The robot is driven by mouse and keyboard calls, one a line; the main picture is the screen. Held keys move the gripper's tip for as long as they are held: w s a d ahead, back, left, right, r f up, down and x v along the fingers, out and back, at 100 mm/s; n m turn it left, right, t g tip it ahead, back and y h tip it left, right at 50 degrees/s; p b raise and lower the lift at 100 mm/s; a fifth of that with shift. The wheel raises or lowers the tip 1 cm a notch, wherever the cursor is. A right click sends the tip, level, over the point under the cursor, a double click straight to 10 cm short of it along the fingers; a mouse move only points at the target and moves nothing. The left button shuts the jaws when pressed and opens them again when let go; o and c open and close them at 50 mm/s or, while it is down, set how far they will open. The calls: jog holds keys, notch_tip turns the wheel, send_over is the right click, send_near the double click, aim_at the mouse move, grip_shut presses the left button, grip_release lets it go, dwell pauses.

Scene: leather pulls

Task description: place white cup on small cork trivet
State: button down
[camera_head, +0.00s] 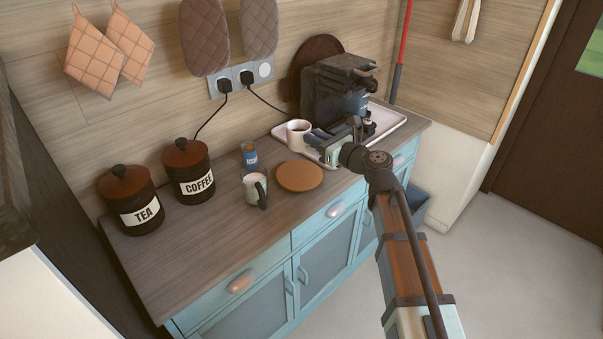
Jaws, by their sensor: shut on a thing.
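The white cup (294,137) is upright at the left end of the pale tray, in front of the coffee machine. My gripper (311,141) reaches in from the right and is shut on the cup's right side. Its fingers hide part of that side. Whether the cup's base touches the tray or is lifted is hard to tell. The small round cork trivet (299,177) lies flat and bare on the wooden counter, below the cup in the picture.
A pale mug with a dark handle (255,190) stands just left of the trivet, with a small blue-labelled jar (249,157) behind it. The coffee machine (332,92) stands on the tray (388,132). COFFEE (190,176) and TEA (133,206) canisters stand left. The front-left counter is clear.

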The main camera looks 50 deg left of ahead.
jog(key=shift+f, duration=4.9)
jog(key=shift+f, duration=0.15)
jog(key=c, duration=1.1)
grip_release()
jog(key=shift+d, duration=0.35)
jog(key=d, duration=0.7)
jog(key=d+r, duration=0.1)
jog(key=d, duration=0.3)
jog(key=shift+d, duration=0.15)
